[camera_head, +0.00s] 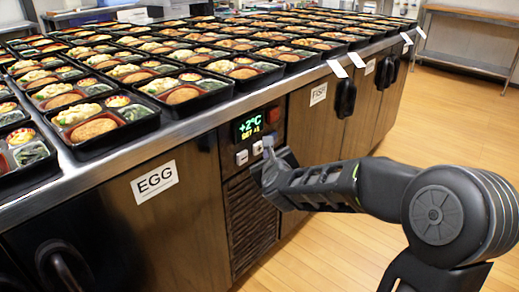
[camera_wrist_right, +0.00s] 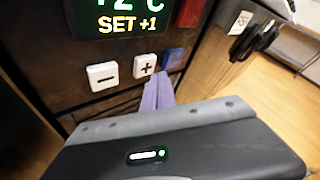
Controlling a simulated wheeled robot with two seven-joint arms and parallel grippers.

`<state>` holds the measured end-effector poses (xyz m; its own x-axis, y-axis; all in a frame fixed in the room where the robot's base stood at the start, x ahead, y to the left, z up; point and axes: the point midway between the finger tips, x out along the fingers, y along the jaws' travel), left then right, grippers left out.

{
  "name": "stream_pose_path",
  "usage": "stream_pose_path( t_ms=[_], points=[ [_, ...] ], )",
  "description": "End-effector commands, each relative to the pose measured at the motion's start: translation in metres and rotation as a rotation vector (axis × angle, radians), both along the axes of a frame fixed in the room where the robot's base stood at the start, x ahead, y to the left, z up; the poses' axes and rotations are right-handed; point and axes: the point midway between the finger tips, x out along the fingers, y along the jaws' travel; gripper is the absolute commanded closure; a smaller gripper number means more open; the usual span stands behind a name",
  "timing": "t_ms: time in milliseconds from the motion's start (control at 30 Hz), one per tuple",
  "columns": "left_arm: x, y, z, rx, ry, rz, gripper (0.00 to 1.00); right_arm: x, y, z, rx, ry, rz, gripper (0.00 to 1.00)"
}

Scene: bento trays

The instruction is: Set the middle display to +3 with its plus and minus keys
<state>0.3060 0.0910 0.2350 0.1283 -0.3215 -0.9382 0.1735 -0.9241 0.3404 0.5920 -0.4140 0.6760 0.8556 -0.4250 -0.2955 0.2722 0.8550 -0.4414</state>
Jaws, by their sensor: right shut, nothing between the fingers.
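The display (camera_head: 249,125) is on the dark panel of the counter front, with green and yellow digits. It reads +2°C, and in the right wrist view the line below (camera_wrist_right: 134,24) reads SET +1. Under it are a white minus key (camera_wrist_right: 102,76), a white plus key (camera_wrist_right: 145,65) and a blue key (camera_wrist_right: 174,57). My right gripper (camera_wrist_right: 160,76) is shut and empty, its tips at the lower right of the plus key, near the blue key. I cannot tell whether they touch a key. In the head view this gripper (camera_head: 268,150) reaches the panel from the right. My left gripper is not in view.
A red part (camera_wrist_right: 190,12) sits right of the display. Many filled bento trays (camera_head: 100,125) cover the counter top. Cabinet doors carry EGG (camera_head: 154,180) and FISH (camera_head: 318,94) labels and dark handles (camera_head: 345,98). A vent grille (camera_head: 250,222) lies below the keys. The floor at right is open.

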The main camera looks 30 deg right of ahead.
Motion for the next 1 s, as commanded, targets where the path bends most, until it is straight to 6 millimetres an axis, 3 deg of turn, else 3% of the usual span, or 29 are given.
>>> stream_pose_path(
  t_ms=[1000],
  points=[
    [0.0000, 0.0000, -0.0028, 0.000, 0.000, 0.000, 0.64, 0.0072, 0.0021, -0.0004, -0.001, 0.000, 0.000, 1.00]
  ],
)
